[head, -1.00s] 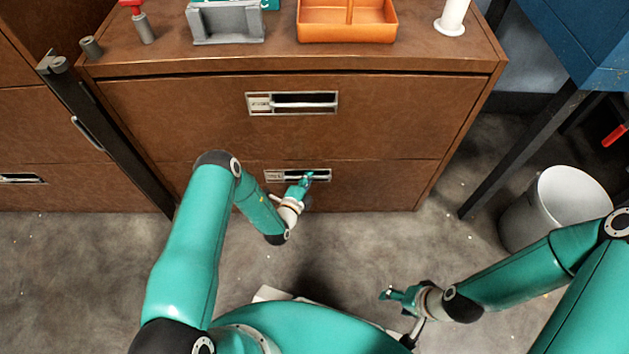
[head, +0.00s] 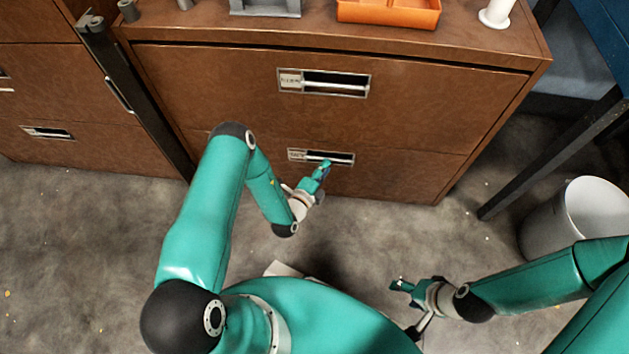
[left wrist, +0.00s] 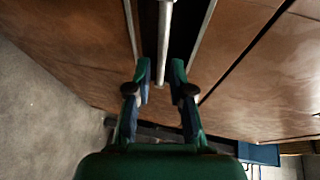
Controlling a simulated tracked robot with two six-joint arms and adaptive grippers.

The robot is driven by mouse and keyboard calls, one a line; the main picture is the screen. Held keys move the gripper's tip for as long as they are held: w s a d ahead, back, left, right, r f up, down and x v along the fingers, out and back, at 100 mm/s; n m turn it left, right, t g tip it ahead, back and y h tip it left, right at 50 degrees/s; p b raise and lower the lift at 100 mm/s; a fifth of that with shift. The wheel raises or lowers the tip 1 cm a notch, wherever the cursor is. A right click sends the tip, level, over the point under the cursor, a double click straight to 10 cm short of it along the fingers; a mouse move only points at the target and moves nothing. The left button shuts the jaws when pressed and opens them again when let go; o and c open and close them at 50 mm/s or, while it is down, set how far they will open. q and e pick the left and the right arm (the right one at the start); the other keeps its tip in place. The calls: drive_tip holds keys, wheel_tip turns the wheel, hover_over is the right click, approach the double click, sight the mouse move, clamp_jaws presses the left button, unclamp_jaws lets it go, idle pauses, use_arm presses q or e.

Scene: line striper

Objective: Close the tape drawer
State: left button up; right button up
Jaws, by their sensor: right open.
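The brown cabinet has an upper drawer (head: 230,95) and a lower drawer (head: 395,170). Both fronts look about flush with the cabinet, and their label cards are too small to read. The upper handle (head: 335,84) is clear of my arms. My right gripper (head: 397,286) is open and empty above the floor, away from the cabinet.
On the cabinet top stand an orange tray (head: 385,14), a grey holder (head: 265,8) and a white cylinder (head: 495,12). A dark upright post (head: 140,100) stands at the cabinet's left edge. A grey bin (head: 548,235) stands at right. The floor before the cabinet is open.

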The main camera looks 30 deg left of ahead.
use_arm(q)
drive_tip(key=s+r, duration=0.1)
drive_tip(key=s, duration=0.5)
drive_tip(key=shift+s+a+r, duration=0.15)
drive_tip(key=shift+s, duration=0.25)
